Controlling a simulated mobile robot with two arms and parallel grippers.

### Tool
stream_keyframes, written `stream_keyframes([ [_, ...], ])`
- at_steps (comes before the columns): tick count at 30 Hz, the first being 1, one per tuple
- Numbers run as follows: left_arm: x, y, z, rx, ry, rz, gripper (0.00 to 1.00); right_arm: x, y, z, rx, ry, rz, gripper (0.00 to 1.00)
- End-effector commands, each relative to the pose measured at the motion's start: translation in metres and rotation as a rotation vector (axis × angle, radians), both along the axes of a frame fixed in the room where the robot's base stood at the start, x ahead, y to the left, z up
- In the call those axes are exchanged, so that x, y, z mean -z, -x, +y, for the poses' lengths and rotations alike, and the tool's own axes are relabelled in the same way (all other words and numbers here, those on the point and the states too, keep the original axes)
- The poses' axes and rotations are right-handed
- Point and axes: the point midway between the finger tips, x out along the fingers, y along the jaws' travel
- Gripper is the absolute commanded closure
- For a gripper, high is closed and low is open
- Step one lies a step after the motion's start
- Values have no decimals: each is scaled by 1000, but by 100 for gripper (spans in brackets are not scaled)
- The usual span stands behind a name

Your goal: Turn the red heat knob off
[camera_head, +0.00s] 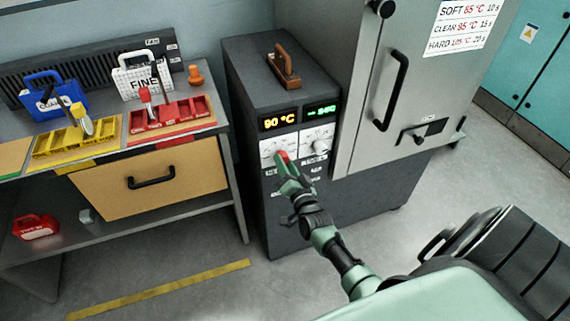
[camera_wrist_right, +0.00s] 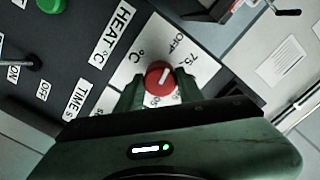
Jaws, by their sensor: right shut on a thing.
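The red heat knob (camera_wrist_right: 160,77) sits on a white dial plate with OFF, 75 and further marks, beside a HEAT °C label (camera_wrist_right: 113,31). Its white pointer line is turned away from OFF, toward the 75 side. My right gripper (camera_wrist_right: 160,88) is shut on the knob, one finger on each side. In the head view the right gripper (camera_head: 290,172) is at the front of the dark control cabinet (camera_head: 285,220), and only a bit of the red knob shows. A display (camera_head: 279,122) above reads 90 °C. My left gripper is not in view.
A second, pale knob (camera_head: 320,147) is right of the heat knob, under a green display (camera_head: 320,112). A grey metal door with a black handle (camera_head: 391,90) stands close on the right. A bench with a drawer (camera_head: 150,182) stands left. A green button (camera_wrist_right: 50,5) shows in the wrist view.

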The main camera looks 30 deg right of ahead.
Motion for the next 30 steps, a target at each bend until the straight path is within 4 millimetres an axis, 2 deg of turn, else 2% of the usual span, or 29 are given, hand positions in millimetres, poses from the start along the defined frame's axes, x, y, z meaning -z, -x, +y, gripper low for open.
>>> stream_keyframes([
  [6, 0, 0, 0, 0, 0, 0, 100, 2, 1, 0, -1, 3, 5, 100],
  [7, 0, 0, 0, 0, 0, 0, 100, 2, 1, 0, -1, 3, 5, 60],
  [9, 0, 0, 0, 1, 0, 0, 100, 2, 1, 0, -1, 2, 5, 41],
  [20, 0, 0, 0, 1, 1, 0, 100, 1, 3, 1, -1, 0, 2, 41],
  [23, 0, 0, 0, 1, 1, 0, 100, 2, 14, 3, -1, -1, 3, 41],
  [30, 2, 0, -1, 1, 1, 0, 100, 2, 55, 13, 0, -1, 4, 41],
])
